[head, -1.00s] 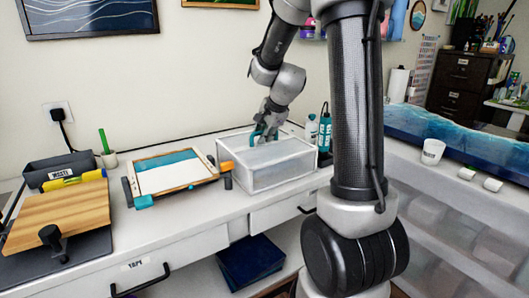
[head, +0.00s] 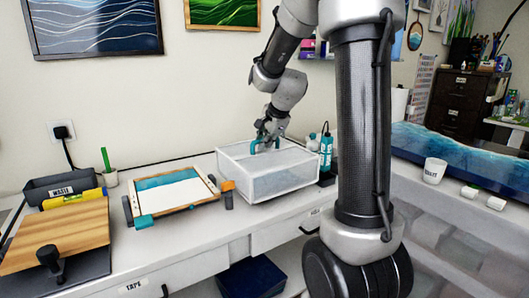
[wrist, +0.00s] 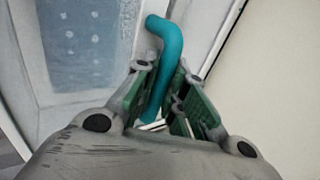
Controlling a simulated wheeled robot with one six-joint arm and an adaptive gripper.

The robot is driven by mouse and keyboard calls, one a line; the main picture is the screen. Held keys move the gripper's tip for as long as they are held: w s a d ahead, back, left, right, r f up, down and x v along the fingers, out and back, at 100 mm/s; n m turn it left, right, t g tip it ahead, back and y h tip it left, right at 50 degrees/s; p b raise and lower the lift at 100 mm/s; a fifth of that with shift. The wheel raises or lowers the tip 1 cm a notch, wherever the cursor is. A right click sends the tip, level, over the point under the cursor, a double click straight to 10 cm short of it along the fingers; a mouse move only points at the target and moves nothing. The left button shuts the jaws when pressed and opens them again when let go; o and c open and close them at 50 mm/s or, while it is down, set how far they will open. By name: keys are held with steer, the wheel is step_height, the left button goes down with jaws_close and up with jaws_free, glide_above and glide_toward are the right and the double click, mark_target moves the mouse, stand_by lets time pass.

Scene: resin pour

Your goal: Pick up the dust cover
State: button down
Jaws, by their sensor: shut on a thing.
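The dust cover (head: 285,183) is a translucent box with white edges, on the white bench against the wall in the head view. A teal handle stands on its top, and it shows large in the wrist view (wrist: 170,50). My gripper (head: 268,143) is at the top of the cover, with its fingers on either side of the handle. In the wrist view my gripper (wrist: 165,95) is shut on the handle. The cover sits level; whether its bottom edge touches the bench I cannot tell.
A teal bottle (head: 326,152) stands close to the cover's right. A white cup (head: 434,171) is on the right-hand counter.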

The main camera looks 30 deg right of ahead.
step_height(320, 180, up, 14)
stand_by(0.3)
steer(key=shift+d+f, duration=0.1)
